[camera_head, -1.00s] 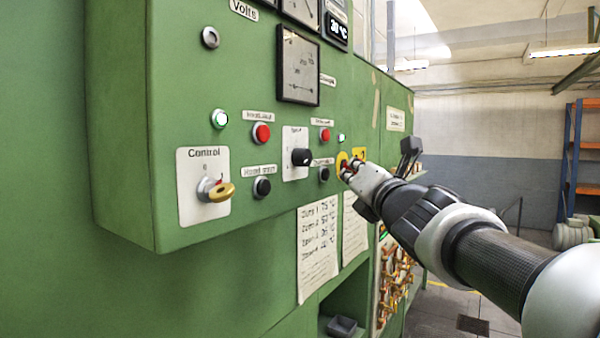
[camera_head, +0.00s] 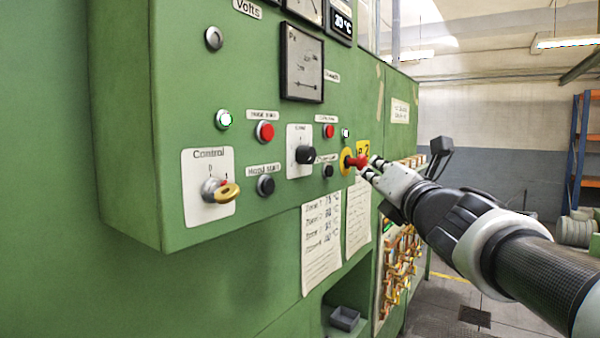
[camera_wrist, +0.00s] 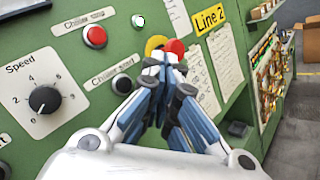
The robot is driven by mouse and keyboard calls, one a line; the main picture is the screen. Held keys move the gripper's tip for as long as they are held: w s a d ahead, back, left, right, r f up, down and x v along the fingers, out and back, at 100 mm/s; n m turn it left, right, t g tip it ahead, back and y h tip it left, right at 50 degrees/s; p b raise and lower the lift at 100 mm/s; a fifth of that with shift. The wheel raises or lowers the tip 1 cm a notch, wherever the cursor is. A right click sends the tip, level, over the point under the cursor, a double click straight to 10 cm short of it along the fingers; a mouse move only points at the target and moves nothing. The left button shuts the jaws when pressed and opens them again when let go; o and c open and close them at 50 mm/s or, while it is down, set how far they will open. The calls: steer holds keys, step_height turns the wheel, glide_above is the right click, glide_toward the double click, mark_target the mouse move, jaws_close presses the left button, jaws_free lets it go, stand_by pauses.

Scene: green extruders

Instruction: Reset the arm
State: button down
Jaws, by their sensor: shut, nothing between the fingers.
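My gripper (camera_head: 371,168) is shut with nothing between its fingers. In the head view it is just right of the red emergency stop button (camera_head: 358,161) on its yellow base, at the right end of the green control panel (camera_head: 250,165). A small gap seems to separate the fingertips from the button. In the wrist view the shut fingers (camera_wrist: 168,62) stand in front of the red button (camera_wrist: 174,47) and partly hide it. My arm reaches in from the lower right.
Paper sheets (camera_head: 321,240) hang below. A grey bin (camera_head: 345,318) sits in a recess. Open floor and an orange-blue rack (camera_head: 585,150) are at right.

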steer(key=s+d+f+m+g+h+b, duration=0.2)
steer(key=s+f+m+b, duration=0.3)
steer(key=f, duration=0.5)
steer(key=s+d+f+m+g+h+b, duration=0.1)
steer(key=s+f+m+g+h+b, duration=0.15)
steer(key=s+f+m, duration=0.45)
steer(key=s+d+f+m+g+h+b, duration=0.1)
steer(key=s+d+f+m+g+b, duration=0.2)
steer(key=f+m, duration=0.7)
steer(key=s+a+f+m+g+b, duration=0.2)
steer(key=s+f, duration=0.4)
steer(key=f, duration=0.3)
steer(key=s+a+f+m+g+y+b, duration=0.1)
steer(key=s+a+f+m+g+b, duration=0.2)
steer(key=s+f, duration=0.4)
steer(key=s+a+f+m+g+y+b, duration=0.1)
steer(key=s+f, duration=0.5)
steer(key=f, duration=0.7)
steer(key=a+m+g+b, duration=0.1)
steer(key=m+b, duration=0.1)
steer(key=shift+s+a+b, duration=0.25)
steer(key=shift+s+b, duration=0.15)
steer(key=c, duration=2.4)
jaws_free()
steer(key=shift+y, duration=0.25)
